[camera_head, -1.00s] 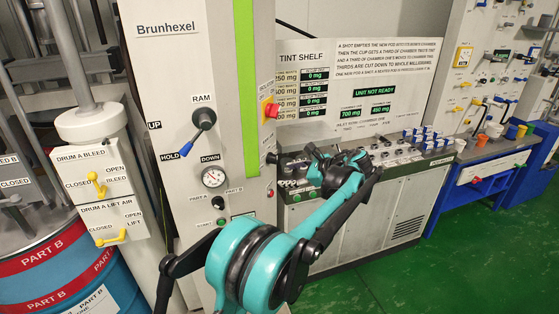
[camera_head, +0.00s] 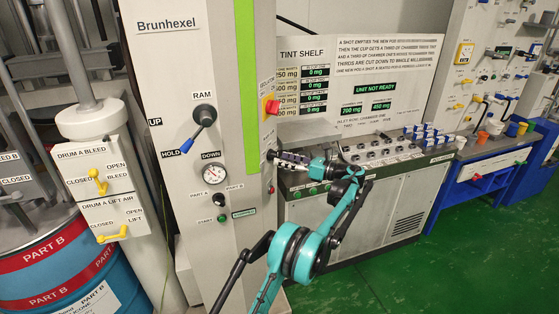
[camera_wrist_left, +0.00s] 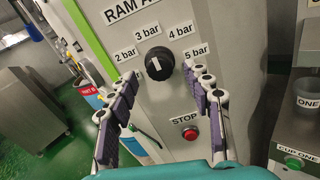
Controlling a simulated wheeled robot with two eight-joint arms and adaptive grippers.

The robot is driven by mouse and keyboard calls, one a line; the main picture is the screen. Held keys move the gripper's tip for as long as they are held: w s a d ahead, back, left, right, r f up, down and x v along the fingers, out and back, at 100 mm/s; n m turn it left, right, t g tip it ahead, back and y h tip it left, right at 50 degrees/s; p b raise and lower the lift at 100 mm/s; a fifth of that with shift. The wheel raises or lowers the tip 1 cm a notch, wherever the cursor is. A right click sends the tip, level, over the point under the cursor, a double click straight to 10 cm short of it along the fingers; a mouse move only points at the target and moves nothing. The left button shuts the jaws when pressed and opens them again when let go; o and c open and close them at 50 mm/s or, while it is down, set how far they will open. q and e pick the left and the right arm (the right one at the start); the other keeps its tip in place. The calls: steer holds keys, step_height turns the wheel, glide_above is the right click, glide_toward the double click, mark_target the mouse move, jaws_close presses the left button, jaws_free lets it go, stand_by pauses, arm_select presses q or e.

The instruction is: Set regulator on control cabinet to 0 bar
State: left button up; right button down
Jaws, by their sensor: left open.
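The regulator is a round black knob (camera_wrist_left: 158,61) with a white mark, on a pale cabinet face in the left wrist view. Labels for 2, 3, 4 and 5 bar ring its upper side; a 0 bar label cannot be made out. My left gripper (camera_wrist_left: 160,73) is open, its purple-padded fingers reaching toward the knob, one tip on either side. Contact cannot be told. My right gripper is not in view.
A red stop button (camera_wrist_left: 190,134) sits below the knob, near the right finger. A red isolator handle (camera_head: 270,107) juts from the cabinet edge above my gripper. The tint shelf console (camera_head: 365,205) stands close by on the right. Green floor is clear at lower right.

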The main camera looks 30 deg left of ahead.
mark_target(273, 156)
arm_select(q)
steer(key=shift+a, duration=1.2)
steer(key=shift+c, duration=0.2)
steer(key=c, duration=1.1)
